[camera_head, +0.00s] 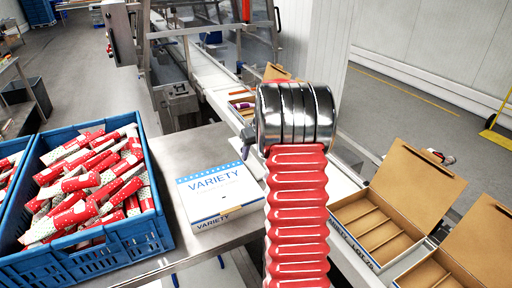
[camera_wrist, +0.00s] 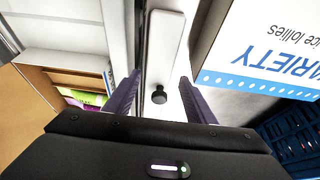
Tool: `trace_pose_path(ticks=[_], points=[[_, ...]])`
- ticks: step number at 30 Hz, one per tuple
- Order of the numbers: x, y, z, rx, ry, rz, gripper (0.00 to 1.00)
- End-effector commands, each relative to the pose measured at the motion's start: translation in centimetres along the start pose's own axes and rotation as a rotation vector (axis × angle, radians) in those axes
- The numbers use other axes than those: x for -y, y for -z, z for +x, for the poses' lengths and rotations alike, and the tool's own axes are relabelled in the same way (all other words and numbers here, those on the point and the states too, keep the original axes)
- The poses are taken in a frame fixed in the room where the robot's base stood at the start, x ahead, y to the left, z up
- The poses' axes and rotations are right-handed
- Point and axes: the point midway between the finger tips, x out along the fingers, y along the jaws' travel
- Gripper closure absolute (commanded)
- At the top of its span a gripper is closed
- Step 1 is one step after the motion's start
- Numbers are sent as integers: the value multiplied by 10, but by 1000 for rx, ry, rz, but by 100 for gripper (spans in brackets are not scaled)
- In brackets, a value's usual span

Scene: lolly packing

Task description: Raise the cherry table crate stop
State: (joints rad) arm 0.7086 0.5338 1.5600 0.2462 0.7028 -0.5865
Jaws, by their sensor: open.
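In the head view, my red arm hides most of the gripper and the stop. A blue crate (camera_head: 105,262) full of red-and-white wrapped lollies stands on the steel table (camera_head: 190,250) at left.
A closed white VARIETY box (camera_head: 215,190) sits on the table beside my arm; it also shows close at right in the wrist view (camera_wrist: 270,45). Open cardboard boxes (camera_head: 410,175) with dividers stand at right. A conveyor (camera_head: 215,80) runs behind.

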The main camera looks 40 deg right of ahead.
Motion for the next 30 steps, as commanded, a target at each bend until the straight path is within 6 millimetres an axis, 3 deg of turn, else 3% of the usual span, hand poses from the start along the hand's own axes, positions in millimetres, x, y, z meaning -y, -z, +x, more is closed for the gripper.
trace_pose_path(ticks=[9, 22, 30], points=[[0, 0, 40, 0, 0, 0, 50], [0, 0, 49, -1, 0, 0, 50], [0, 0, 49, -1, 0, 0, 68]])
